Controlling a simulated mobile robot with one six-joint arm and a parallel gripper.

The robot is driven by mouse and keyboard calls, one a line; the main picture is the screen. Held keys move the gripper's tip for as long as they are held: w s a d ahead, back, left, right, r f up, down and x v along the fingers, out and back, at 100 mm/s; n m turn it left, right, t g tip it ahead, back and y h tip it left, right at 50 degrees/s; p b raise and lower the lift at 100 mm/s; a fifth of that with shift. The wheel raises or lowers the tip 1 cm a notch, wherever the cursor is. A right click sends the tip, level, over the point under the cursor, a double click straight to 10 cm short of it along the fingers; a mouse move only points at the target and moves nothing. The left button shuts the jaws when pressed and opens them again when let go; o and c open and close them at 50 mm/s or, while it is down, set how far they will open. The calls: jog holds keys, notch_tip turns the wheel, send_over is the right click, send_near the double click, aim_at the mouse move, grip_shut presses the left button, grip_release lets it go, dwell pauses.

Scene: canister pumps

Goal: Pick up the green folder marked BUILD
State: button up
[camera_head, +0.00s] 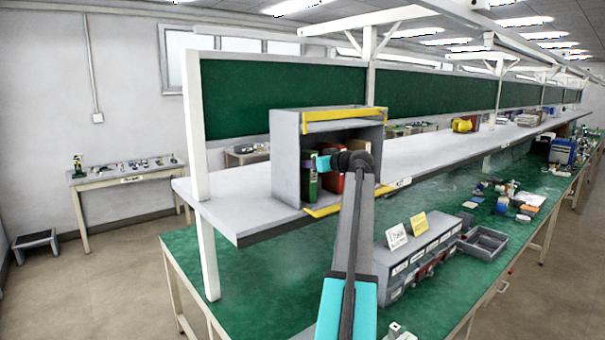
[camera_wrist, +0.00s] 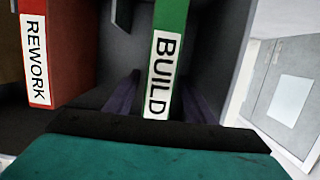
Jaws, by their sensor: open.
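The green folder marked BUILD (camera_wrist: 168,40) stands upright in a grey open-fronted box (camera_head: 286,160) on the shelf. It also shows in the head view (camera_head: 309,188), at the left inside the box. My gripper (camera_wrist: 158,98) is open at the folder's spine, with one dark finger on each side of it. Gaps show between the fingers and the folder, and I cannot tell whether either touches. In the head view my arm reaches into the box and partly hides its contents.
A red folder marked REWORK (camera_wrist: 48,55) stands beside the green one, with a gap between. The box has yellow edging (camera_head: 345,114) at top and bottom. Grey labelled drawers (camera_head: 415,262) and an empty tray (camera_head: 484,243) sit on the green bench below the shelf.

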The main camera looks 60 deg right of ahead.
aim_at(303, 152)
jog(key=p+x, duration=0.1)
jog(key=x, duration=0.2)
jog(key=shift+w+d, duration=0.15)
dwell(0.5)
grip_shut()
jog(key=shift+r, duration=0.2)
jog(key=shift+d+r+b, duration=0.1)
jog(key=shift+r+b, duration=0.95)
jog(key=shift+r, duration=0.55)
jog(key=s+a+r+b, duration=0.1)
jog(key=s+b, duration=0.4)
jog(key=s, duration=1.1)
jog(key=shift+r, duration=0.25)
jog(key=shift+s+a, duration=0.1)
